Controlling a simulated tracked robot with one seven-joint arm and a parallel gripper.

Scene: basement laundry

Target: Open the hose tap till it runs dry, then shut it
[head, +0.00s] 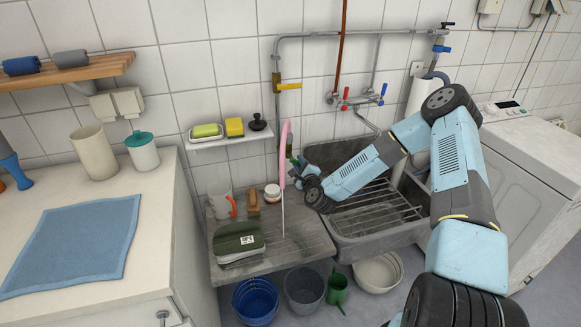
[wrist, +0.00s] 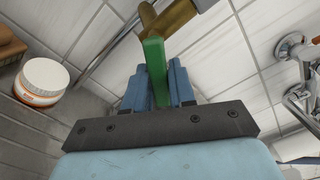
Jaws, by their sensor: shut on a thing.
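The hose tap shows in the wrist view as a brass body (wrist: 168,18) with a green lever (wrist: 154,58). My gripper (wrist: 156,80) is shut on the green lever, one blue finger on each side of it. In the head view my gripper (head: 298,167) reaches the wall pipe at the sink's left end, and the tap is mostly hidden there. A pink hose (head: 283,150) hangs in an arc just left of my gripper. A thin pale line runs from its lower end towards the wooden board; I cannot tell for sure whether it is water.
The grey sink (head: 375,238) with a wire rack lies right of my gripper. The wooden board (head: 300,243) holds a mug (head: 219,201), a jar (head: 272,193) and a green-lidded box (head: 238,240). A mixer tap (head: 358,98) and a yellow-handled valve (head: 288,86) are on the wall.

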